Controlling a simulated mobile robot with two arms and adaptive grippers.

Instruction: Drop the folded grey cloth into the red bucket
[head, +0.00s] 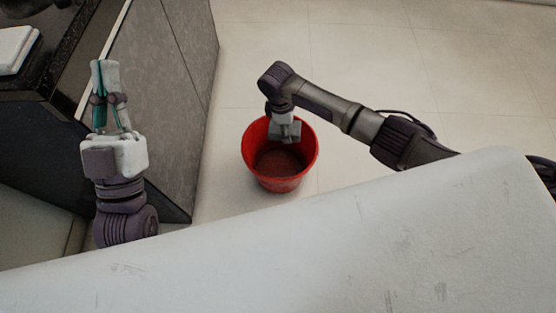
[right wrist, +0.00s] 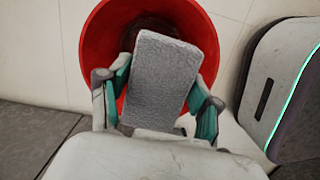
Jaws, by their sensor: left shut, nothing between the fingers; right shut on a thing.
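The red bucket (head: 252,160) stands on the floor in the middle of the head view. It also fills the upper middle of the right wrist view (right wrist: 92,50). The folded grey cloth (right wrist: 160,80) is a grey block between the fingers of my right gripper (right wrist: 158,100), which is shut on it. In the right wrist view the cloth is in front of the bucket's opening. In the head view the cloth (head: 287,131) shows small, at the bucket's far rim. My left gripper (head: 105,75) is shut and empty, left of the bucket near the dark cabinet.
A dark cabinet (head: 170,80) with a black counter stands at the left. White folded things (head: 14,48) lie on the counter at the far left. The tiled floor (head: 350,60) around the bucket is clear.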

